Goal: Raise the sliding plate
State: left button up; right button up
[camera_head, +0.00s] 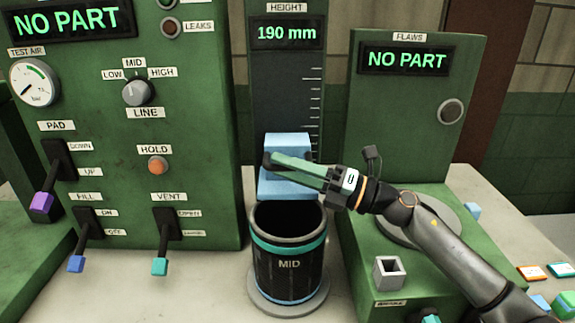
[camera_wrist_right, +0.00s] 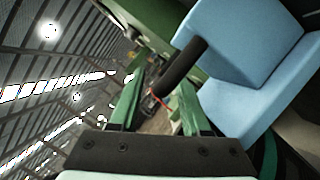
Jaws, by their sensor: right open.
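The sliding plate is a light-blue block (camera_head: 287,188) on the dark HEIGHT column, whose display (camera_head: 287,33) reads 190 mm. It fills the right of the right wrist view (camera_wrist_right: 245,45). A black bar handle (camera_wrist_right: 180,67) sticks out from it. My right gripper (camera_head: 275,160) comes in from the right, with its green fingers in front of the plate. In the wrist view the fingers (camera_wrist_right: 160,95) stand apart, and the handle's end appears in the gap between them; contact cannot be told. My left gripper is not in view.
A black bin marked MID (camera_head: 289,262) stands open below the plate. A green panel with levers (camera_head: 150,130) stands left. A green FLAWS cabinet (camera_head: 415,130) stands right, with a square grey socket (camera_head: 389,272) in front. Small coloured blocks lie at the far right.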

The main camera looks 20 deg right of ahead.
grip_shut()
dwell(1.4)
